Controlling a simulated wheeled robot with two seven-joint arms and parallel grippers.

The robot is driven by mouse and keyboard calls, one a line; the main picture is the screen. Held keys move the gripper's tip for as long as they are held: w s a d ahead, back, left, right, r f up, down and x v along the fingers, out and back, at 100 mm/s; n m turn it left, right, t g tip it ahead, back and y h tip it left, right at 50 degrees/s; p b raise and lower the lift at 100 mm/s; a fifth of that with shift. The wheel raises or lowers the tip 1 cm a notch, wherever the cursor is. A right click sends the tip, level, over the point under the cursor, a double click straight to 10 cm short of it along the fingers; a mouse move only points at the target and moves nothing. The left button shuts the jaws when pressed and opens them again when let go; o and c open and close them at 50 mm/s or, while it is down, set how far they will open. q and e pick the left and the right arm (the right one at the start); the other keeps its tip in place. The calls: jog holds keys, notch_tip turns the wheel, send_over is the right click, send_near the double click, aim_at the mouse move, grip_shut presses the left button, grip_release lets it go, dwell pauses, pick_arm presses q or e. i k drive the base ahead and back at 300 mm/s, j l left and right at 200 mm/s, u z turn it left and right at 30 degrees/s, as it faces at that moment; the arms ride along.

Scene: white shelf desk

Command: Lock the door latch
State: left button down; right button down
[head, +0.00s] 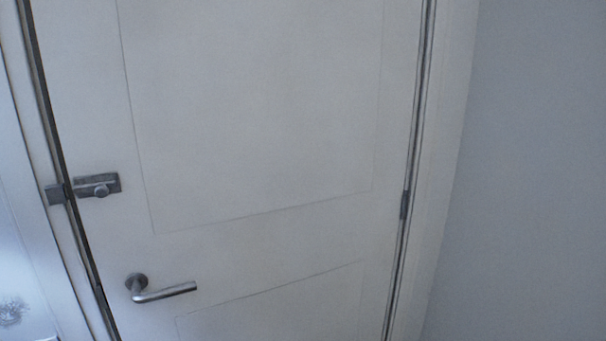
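A white panelled door (260,110) fills most of the head view and looks closed in its frame. A grey metal latch (110,183) with a round knob (101,190) is mounted near the door's left edge, above the handle. Its grey keeper (56,194) sits on the frame to the left, across the dark gap at the door's edge. Whether the bolt spans that gap is too small to tell. Neither of my grippers shows in the head view.
A metal lever handle (160,290) sticks out below the latch and points right. A hinge (404,204) shows on the door's right edge. A plain grey wall (535,170) stands to the right. No loose obstacle shows in front of the door.

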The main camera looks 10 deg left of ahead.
aim_at(101, 189)
jog(key=u, duration=1.25)
jog(key=k+j+u, duration=0.15)
jog(key=u, duration=0.2)
jog(key=k+j, duration=0.05)
jog(key=k, duration=0.05)
